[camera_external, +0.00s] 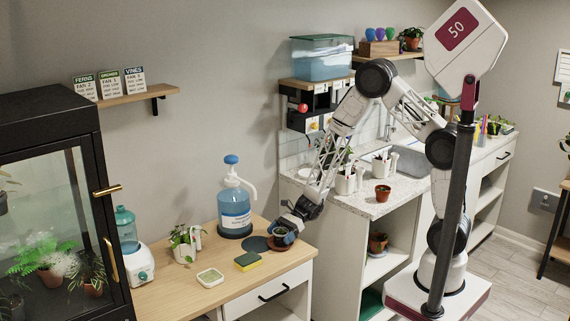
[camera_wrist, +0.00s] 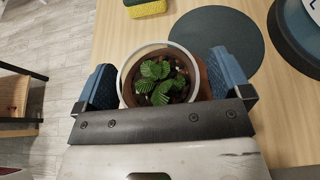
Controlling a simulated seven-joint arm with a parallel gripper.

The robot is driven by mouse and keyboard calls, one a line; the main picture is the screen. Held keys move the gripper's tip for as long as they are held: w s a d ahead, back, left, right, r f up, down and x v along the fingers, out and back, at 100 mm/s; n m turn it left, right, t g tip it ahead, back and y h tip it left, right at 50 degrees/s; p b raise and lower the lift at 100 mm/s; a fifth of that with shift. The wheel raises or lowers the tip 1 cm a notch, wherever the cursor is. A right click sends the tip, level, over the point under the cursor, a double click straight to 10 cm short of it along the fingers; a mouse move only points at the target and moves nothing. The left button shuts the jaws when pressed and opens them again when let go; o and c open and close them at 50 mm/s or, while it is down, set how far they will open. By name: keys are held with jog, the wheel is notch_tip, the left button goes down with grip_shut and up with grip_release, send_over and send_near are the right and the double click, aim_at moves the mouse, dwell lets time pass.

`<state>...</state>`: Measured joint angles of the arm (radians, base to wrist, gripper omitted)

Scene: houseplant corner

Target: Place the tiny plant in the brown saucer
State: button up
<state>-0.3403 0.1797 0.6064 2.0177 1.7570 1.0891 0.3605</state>
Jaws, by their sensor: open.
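The tiny plant, with ribbed green leaves (camera_wrist: 157,82), grows in dark soil in a small pot with a pale rim (camera_wrist: 125,70). The pot stands over the brown saucer, whose edge (camera_wrist: 204,82) shows to the right of the pot in the wrist view. My gripper (camera_wrist: 162,66) is open, with one blue finger on each side of the pot. In the external view my gripper (camera_external: 285,231) is low over the wooden counter and partly hides the plant. The underside of the pot is hidden.
A dark round mat (camera_wrist: 218,40) lies beside the saucer, with a blue pump bottle (camera_external: 235,208) behind it. A yellow-green sponge (camera_external: 248,261), a shallow dish (camera_external: 210,278) and a potted plant (camera_external: 184,241) stand left. The front counter edge is close.

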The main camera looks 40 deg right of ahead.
jog(key=shift+v, duration=3.75)
jog(key=shift+r, duration=0.1)
jog(key=shift+s+d+r, duration=0.15)
jog(key=shift+r, duration=0.3)
jog(key=s+d+r+n+t+h, duration=0.2)
jog(key=s+d+r+n+h, duration=1.1)
jog(key=s+d+r, duration=1.2)
jog(key=d+r+n, duration=0.3)
jog(key=d+n, duration=0.1)
jog(key=shift+s+n+t+h, duration=0.25)
jog(key=shift+n+t+h, duration=0.05)
jog(key=shift+n+h, duration=0.1)
